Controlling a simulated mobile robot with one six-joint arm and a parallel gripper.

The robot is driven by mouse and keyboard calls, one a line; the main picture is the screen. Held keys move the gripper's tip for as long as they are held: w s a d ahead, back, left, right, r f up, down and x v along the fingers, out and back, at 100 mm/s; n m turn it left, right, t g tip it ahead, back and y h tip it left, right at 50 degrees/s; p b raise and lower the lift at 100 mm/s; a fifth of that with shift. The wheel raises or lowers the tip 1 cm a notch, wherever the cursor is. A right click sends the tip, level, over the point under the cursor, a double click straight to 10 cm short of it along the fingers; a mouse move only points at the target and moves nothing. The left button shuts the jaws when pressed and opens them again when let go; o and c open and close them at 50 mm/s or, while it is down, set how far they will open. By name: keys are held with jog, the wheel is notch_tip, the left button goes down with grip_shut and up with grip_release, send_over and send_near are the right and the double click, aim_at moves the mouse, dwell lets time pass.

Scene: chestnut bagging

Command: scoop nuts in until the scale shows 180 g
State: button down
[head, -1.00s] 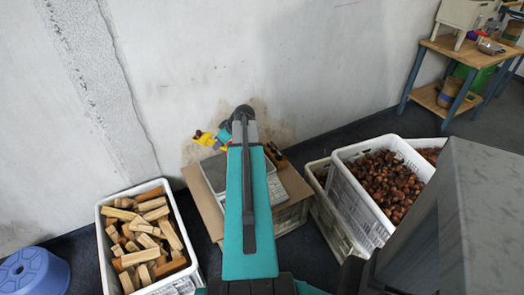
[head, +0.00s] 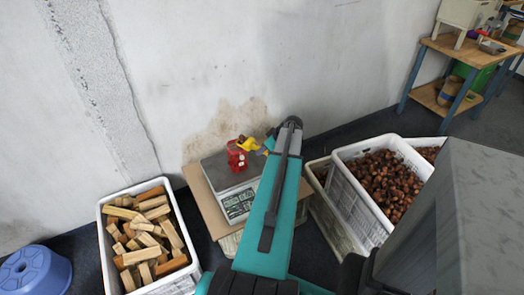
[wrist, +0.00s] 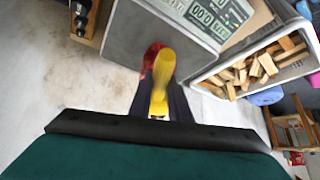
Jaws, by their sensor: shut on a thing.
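My gripper (head: 270,146) is shut on a yellow scoop (head: 247,144), whose handle (wrist: 160,95) shows between the dark fingers in the wrist view. A red container (head: 236,156) stands on the plate of the scale (head: 213,172). The yellow scoop is at its upper right edge, and I cannot tell whether they touch. In the wrist view the red container (wrist: 151,56) is partly hidden behind the scoop. Brown nuts (head: 382,184) fill a white crate (head: 352,208) at the right.
The scale stands on a cardboard box (head: 196,190) by the wall. A white crate of wood blocks (head: 106,262) is at the left, with a blue stool (head: 35,272) beside it. A wooden workbench (head: 470,52) stands at the back right.

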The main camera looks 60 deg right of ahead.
aim_at(256, 146)
jog(key=shift+w+d+r+g+y+p, duration=0.15)
jog(key=shift+g+p, duration=0.4)
jog(key=shift+p, duration=0.65)
jog(key=shift+w+a+g+y+p, duration=0.1)
jog(key=shift+w+g+p, duration=0.3)
jog(key=shift+p, duration=0.85)
jog(key=shift+w+d+r+g+y+p, duration=0.15)
jog(key=shift+g+p, duration=0.5)
jog(key=shift+p, duration=0.55)
jog(key=shift+w+d+r+g+p, duration=0.1)
jog(key=shift+w+r+g+p, duration=0.4)
jog(key=shift+p, duration=0.65)
jog(key=shift+w+r+g+p, duration=0.2)
jog(key=shift+r+g+p, duration=0.5)
jog(key=shift+p, duration=0.45)
jog(key=shift+w+r+p, duration=0.25)
jog(key=shift+p, duration=0.15)
jog(key=shift+w+r+g+y+p, duration=0.2)
jog(key=shift+r+g+y+p, duration=0.1)
jog(key=shift+g+p, duration=0.15)
jog(key=shift+w+d+r+g+p, duration=0.15)
jog(key=shift+w+r+g+p, duration=0.15)
jog(key=shift+g+p, duration=0.2)
jog(key=shift+f, duration=0.1)
jog(key=shift+s+f, duration=0.1)
jog(key=shift+s, duration=0.05)
